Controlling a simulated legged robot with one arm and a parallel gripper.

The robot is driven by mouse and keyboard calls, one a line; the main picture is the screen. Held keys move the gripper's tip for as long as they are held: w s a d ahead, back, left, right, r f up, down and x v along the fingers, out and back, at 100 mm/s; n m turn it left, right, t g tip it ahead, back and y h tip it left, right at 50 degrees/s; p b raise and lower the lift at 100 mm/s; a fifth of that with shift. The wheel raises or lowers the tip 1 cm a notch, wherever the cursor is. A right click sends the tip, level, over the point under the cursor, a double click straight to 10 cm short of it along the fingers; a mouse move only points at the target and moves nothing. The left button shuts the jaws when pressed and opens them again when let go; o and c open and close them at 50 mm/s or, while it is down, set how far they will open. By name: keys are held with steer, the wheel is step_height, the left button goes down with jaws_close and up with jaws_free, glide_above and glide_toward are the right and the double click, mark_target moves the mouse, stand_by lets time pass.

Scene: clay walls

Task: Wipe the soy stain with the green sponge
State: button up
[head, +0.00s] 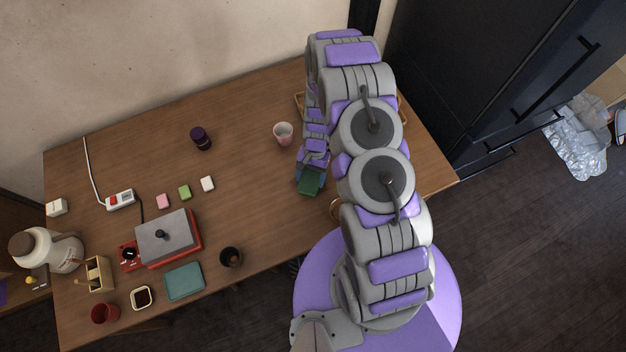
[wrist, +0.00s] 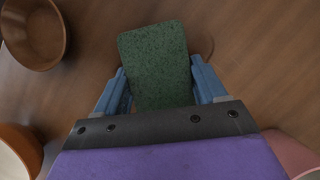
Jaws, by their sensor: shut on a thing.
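The green sponge (head: 310,183) is held at the end of my arm, over the right part of the wooden table. In the wrist view the speckled dark green sponge (wrist: 156,62) sits between the blue fingers of my gripper (wrist: 160,88), one on each side, and sticks out past them. My gripper (head: 311,174) is shut on it. I cannot tell whether the sponge touches the table. I cannot make out a soy stain clearly in either view; a dark patch at the sponge's right edge in the wrist view may be shadow.
A brown bowl (wrist: 35,32) lies left of the sponge in the wrist view. A pale pink cup (head: 283,133) stands left of my arm. A red-based grey appliance (head: 167,238), small blocks and a dark cup (head: 231,257) are further left. The table's middle is clear.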

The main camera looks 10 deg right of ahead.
steer(key=shift+w+a+p, duration=0.1)
steer(key=shift+w+a, duration=0.1)
steer(key=shift+w, duration=0.7)
steer(key=shift+w+a+p, duration=0.1)
steer(key=shift+w+a, duration=0.05)
steer(key=shift+w, duration=0.7)
steer(key=shift+w+a+p, duration=0.1)
steer(key=shift+w+a, duration=0.1)
steer(key=shift+w, duration=0.7)
steer(key=shift+r, duration=0.1)
steer(key=shift+r+p, duration=0.9)
steer(key=shift+r, duration=2.05)
steer(key=shift+s+r+p, duration=0.1)
steer(key=shift+r+p, duration=0.35)
steer(key=shift+r, duration=1.05)
